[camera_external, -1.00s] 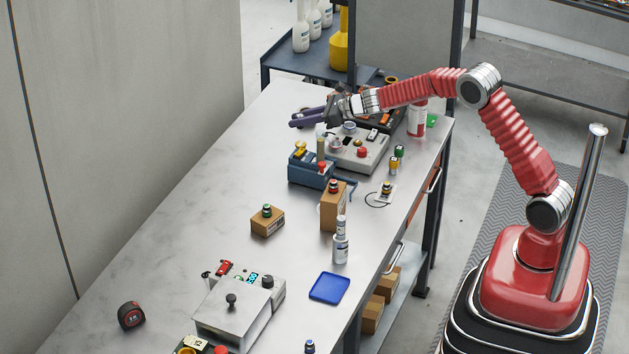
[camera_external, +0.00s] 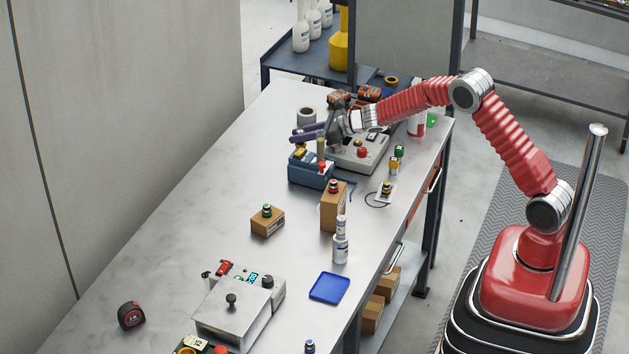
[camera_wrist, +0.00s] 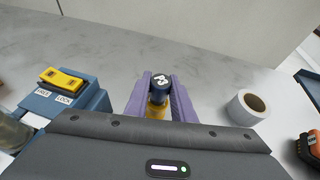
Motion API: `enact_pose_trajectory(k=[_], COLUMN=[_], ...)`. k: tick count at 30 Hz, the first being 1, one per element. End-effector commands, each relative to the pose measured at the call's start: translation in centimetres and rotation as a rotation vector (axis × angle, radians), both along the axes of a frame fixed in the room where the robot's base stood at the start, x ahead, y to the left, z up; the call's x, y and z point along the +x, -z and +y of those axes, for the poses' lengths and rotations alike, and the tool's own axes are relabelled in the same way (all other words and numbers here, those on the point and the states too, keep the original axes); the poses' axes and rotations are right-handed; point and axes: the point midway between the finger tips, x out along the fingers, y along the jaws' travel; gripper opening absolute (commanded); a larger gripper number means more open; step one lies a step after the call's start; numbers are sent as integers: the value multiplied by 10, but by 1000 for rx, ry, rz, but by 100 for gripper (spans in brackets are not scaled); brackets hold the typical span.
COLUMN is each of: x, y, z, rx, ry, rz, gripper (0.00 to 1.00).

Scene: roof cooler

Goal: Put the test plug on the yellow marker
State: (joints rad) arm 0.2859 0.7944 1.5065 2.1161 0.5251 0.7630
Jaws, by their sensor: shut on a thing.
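My gripper (camera_external: 309,132) has purple fingers and is over the far part of the bench, just behind the blue box. I cannot make out a yellow marker for certain in either view.
A blue box with a yellow FREE/LOCK switch (camera_wrist: 62,80) is close to the left of the fingers. A tape roll (camera_wrist: 248,106) lies to their right, with an orange-black tool (camera_wrist: 312,146) beyond. A grey control box (camera_external: 362,155) is beneath the wrist.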

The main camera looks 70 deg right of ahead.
Motion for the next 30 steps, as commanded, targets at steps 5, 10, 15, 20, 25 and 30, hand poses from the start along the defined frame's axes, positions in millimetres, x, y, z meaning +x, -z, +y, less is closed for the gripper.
enact_pose_trajectory(k=[5,10,15,20,25,30], x=[0,0,0,0,0,-9], y=[0,2,1,1,-1,-4], z=[0,0,0,0,0,-2], rx=[0,0,0,0,-1,0], ry=[0,0,0,0,0,0], rz=[0,0,0,0,0,0], gripper=[1,28,40,41,41,41])
